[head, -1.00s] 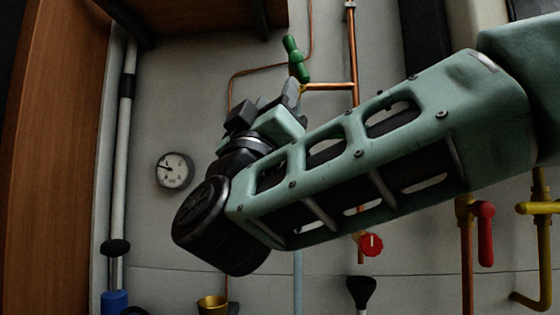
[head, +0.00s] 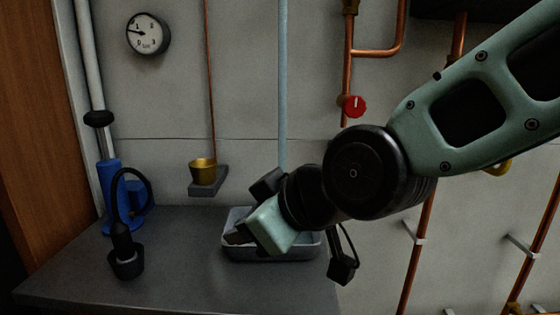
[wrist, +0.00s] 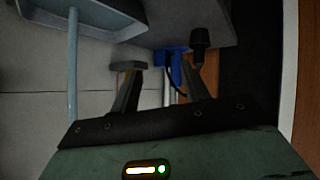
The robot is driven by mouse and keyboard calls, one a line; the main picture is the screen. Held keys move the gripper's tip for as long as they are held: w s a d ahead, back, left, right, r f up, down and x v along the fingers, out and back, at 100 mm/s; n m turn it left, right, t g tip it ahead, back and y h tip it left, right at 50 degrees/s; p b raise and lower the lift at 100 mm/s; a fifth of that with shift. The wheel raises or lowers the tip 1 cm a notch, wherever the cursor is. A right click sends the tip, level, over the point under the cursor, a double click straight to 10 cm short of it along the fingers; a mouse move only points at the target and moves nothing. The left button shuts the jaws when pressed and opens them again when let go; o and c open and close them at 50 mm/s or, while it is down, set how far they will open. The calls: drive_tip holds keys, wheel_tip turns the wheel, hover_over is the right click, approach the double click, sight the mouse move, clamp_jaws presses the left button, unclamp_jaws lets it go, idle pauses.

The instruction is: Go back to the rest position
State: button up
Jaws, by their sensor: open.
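My gripper (head: 250,212) is in the lower middle of the head view, in front of the grey tray on the counter, with its jaws toward the left. It covers part of the tray. In the wrist view my gripper (wrist: 158,75) shows two dark fingers spread apart with nothing between them. My pale green arm comes in from the upper right of the head view. Whether the gripper touches the tray cannot be told.
A grey tray (head: 270,256) stands on the dark counter (head: 190,285). A blue pump (head: 112,190) and a black nozzle piece (head: 126,262) are at left. A brass cup (head: 203,171), gauge (head: 148,34), red-knobbed valve (head: 354,106) and copper pipes line the wall.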

drive_tip(key=s+d+f+m+g+h, duration=0.2)
drive_tip(key=s+d+f+g+h, duration=0.2)
drive_tip(key=s+d+f, duration=0.35)
drive_tip(key=s+d+f+m+g+h, duration=0.3)
drive_tip(key=s+d+f, duration=0.2)
drive_tip(key=s+d, duration=0.45)
wheel_tip(320, 180, up, 13)
drive_tip(key=w+d+p, duration=0.1)
drive_tip(key=p, duration=1.2)
drive_tip(key=shift+w+r, duration=0.15)
drive_tip(key=shift+w, duration=0.25)
